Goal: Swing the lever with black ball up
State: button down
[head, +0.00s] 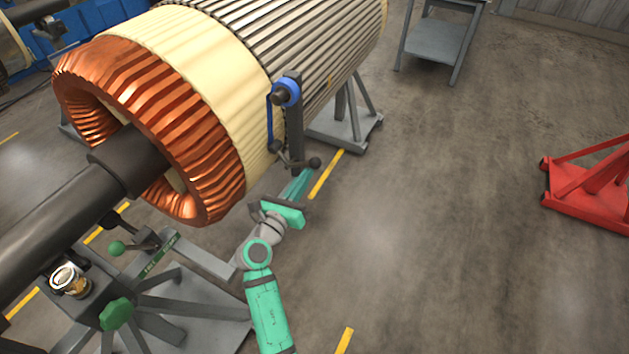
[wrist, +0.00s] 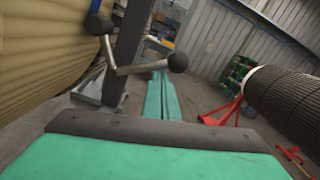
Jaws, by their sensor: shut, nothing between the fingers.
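The lever with the black ball (head: 315,162) is mounted low on an upright grey post (head: 296,125) beside the big rotor. In the wrist view the black ball (wrist: 178,62) sits at the right end of the lever's thin grey arm (wrist: 145,69), which lies near level. My gripper (head: 303,174) is shut and empty, its green fingers together just below the ball in the head view. In the wrist view the fingers (wrist: 162,92) point forward, with the ball above their tips. I cannot tell whether they touch it.
The rotor (head: 215,75), with copper windings, fills the left. A red stand (head: 595,185) is at right. The floor between is clear.

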jog(key=shift+r, duration=0.35)
jog(key=shift+w+a+r, duration=0.1)
jog(key=shift+a+r, duration=0.05)
jog(key=shift+r, duration=0.15)
